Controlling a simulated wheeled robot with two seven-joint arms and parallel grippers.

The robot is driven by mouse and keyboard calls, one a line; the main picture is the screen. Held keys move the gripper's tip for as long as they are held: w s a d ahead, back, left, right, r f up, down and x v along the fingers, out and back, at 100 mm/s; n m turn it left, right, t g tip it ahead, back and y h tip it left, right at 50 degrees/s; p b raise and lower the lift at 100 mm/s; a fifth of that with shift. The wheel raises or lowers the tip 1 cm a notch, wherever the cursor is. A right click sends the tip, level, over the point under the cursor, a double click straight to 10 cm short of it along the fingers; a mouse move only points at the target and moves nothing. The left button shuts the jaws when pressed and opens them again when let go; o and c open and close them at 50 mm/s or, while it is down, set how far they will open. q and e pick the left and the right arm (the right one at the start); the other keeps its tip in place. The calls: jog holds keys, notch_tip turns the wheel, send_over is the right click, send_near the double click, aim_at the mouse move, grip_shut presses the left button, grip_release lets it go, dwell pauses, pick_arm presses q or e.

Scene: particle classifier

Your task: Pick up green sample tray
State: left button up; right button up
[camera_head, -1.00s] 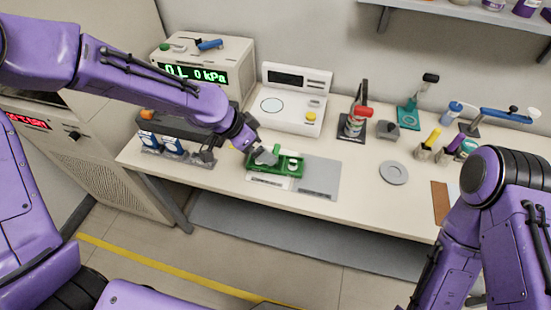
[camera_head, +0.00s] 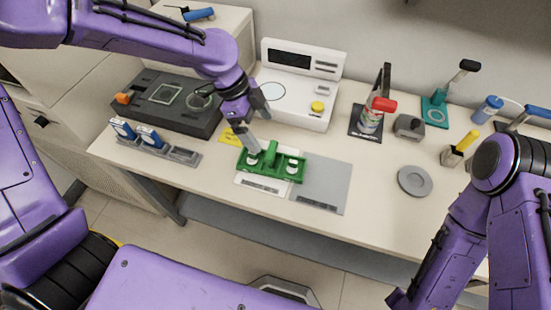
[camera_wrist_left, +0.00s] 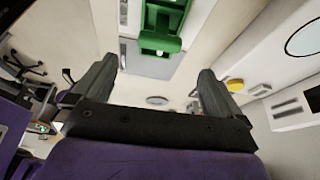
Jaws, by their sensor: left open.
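The green sample tray (camera_head: 272,176) sits on the bench in the head view, over a white labelled mat, with a raised green middle part and a white-topped round item on each side. My left gripper (camera_head: 250,145) points down at the tray's back left part, close to its raised middle; I cannot tell whether they touch. In the left wrist view the gripper (camera_wrist_left: 157,80) is open with nothing between its fingers, and the tray (camera_wrist_left: 160,42) shows at the top, beyond the fingertips. My right arm enters at the right of the head view; its gripper is out of view.
A grey mat (camera_head: 325,184) lies right of the tray. A white scale (camera_head: 298,98) stands behind it. A dark device (camera_head: 165,98) and a rack with blue-white items (camera_head: 180,153) are to the left.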

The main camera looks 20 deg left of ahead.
aim_at(270, 149)
pick_arm(q)
jog(key=x, duration=1.1)
jog(key=shift+s+a+f+p, duration=0.1)
jog(key=shift+a+f+p, duration=0.1)
jog(key=shift+p, duration=0.2)
jog(key=shift+d+f, duration=0.15)
jog(key=shift+f, duration=0.05)
jog(key=c, duration=1.2)
jog(key=shift+r, duration=0.1)
pick_arm(e)
jog(key=shift+w, duration=0.3)
pick_arm(q)
jog(key=shift+r, duration=0.1)
